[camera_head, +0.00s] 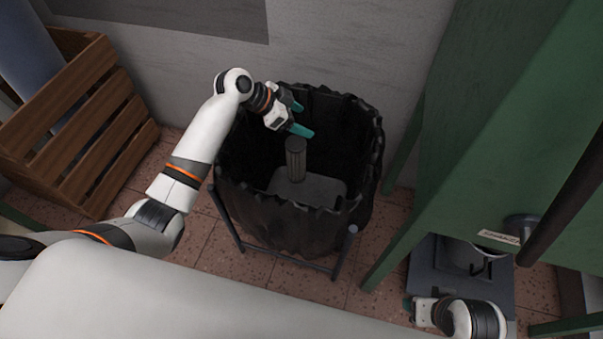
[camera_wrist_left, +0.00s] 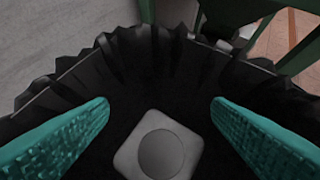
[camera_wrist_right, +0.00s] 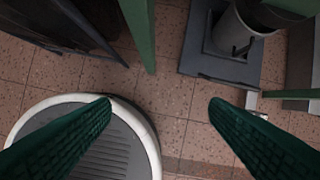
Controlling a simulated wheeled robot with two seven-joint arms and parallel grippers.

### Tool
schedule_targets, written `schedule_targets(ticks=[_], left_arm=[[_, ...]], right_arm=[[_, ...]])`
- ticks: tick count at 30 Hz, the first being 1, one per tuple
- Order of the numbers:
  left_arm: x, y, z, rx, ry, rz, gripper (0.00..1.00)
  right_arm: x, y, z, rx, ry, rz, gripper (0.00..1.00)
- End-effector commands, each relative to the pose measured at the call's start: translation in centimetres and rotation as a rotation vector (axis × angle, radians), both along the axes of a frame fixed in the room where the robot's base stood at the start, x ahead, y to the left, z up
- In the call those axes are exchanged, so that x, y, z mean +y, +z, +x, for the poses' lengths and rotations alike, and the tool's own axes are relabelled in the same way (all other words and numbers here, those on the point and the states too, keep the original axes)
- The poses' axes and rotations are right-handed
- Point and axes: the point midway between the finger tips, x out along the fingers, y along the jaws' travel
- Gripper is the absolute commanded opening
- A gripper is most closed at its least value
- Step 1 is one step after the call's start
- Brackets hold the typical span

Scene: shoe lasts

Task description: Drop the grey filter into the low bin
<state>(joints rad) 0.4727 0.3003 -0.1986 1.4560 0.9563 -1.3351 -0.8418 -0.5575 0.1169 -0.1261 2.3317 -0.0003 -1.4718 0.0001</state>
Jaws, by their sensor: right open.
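The grey filter (camera_head: 296,158) is a ribbed cylinder, upright inside the black-lined bin (camera_head: 290,228), above or on a pale grey slab (camera_head: 325,188). I cannot tell whether it touches the slab. My left gripper (camera_head: 300,119) is over the bin's far side, above the filter and apart from it. In the left wrist view its teal fingers (camera_wrist_left: 162,125) are spread with nothing held. The filter's round end (camera_wrist_left: 161,153) shows below, against the slab. My right gripper (camera_head: 422,311) is open and empty at lower right; its fingers (camera_wrist_right: 162,120) show in the right wrist view.
A slatted wooden crate (camera_head: 85,130) stands at left by the wall. A green cabinet or table (camera_head: 500,130) with a dark bar rises at right. A grey platform (camera_head: 430,265) with a pale container stands beneath it, also in the right wrist view (camera_wrist_right: 215,65). The floor is tiled.

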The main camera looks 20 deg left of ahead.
Motion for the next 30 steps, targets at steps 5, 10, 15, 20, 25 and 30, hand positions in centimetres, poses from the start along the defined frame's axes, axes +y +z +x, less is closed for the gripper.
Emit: schedule_targets(ticks=[5,10,15,20,25,30], left_arm=[[0.0,0.0,0.0,0.001,0.000,0.001,0.76],[0.2,0.1,-0.1,0.003,0.000,0.002,0.76],[1.6,1.9,-0.9,0.000,0.000,0.005,0.76],[3.8,4.4,-2.2,0.000,0.001,0.005,0.76],[5.7,6.7,-3.5,0.000,0.001,0.004,0.76],[7.0,8.0,-4.2,0.001,0.001,0.003,0.76]], right_arm=[[0.0,0.0,0.0,0.000,0.000,0.000,0.70],[0.0,0.1,0.1,-0.003,0.000,0.001,0.70],[0.1,-2.0,0.3,0.016,0.002,0.000,0.70],[0.2,-4.6,0.6,0.030,0.005,0.000,0.70],[0.3,-6.9,0.6,0.040,0.007,-0.002,0.70],[0.3,-8.3,0.6,0.044,0.008,-0.002,0.70]])
